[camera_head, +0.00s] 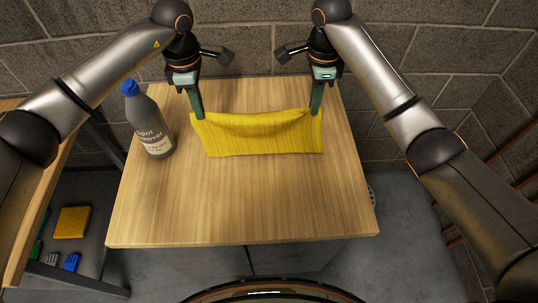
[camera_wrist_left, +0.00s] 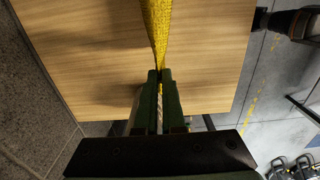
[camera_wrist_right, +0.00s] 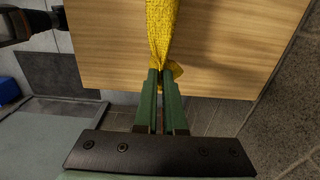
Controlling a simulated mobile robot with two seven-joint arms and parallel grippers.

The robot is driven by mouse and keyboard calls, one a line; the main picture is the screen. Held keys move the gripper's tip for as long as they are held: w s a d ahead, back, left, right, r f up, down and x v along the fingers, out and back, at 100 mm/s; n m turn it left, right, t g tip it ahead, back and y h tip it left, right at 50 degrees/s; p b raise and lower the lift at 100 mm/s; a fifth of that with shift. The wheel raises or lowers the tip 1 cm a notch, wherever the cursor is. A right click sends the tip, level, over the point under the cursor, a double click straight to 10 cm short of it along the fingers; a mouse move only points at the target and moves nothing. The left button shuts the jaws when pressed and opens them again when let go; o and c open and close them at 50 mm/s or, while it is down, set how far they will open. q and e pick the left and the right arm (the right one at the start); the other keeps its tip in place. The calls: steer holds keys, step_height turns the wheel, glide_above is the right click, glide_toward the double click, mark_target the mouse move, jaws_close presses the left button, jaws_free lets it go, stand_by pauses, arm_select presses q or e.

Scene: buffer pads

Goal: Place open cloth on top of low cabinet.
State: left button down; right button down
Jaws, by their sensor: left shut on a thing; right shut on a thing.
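A yellow cloth (camera_head: 262,136) hangs spread out between my two grippers, over the wooden top of the low cabinet (camera_head: 240,205). My left gripper (camera_head: 199,114) is shut on the cloth's upper left corner. My right gripper (camera_head: 315,110) is shut on its upper right corner. The cloth's upper edge sags a little between them. The left wrist view shows the cloth (camera_wrist_left: 156,30) pinched between the fingertips, and the right wrist view shows the same at the other corner (camera_wrist_right: 161,35). I cannot tell whether the lower edge touches the top.
The front and right of the top are clear. A block wall (camera_head: 245,40) is close behind. Another wooden surface (camera_head: 40,215) stands at the left, with a yellow item (camera_head: 73,222) below.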

arm_select(q)
steer(key=shift+w+d, duration=0.1)
steer(key=shift+d, duration=0.2)
arm_select(e)
steer(key=shift+w+d, duration=0.1)
steer(key=shift+d, duration=0.2)
arm_select(q)
steer(key=shift+w, duration=0.1)
arm_select(e)
steer(key=shift+w, duration=0.1)
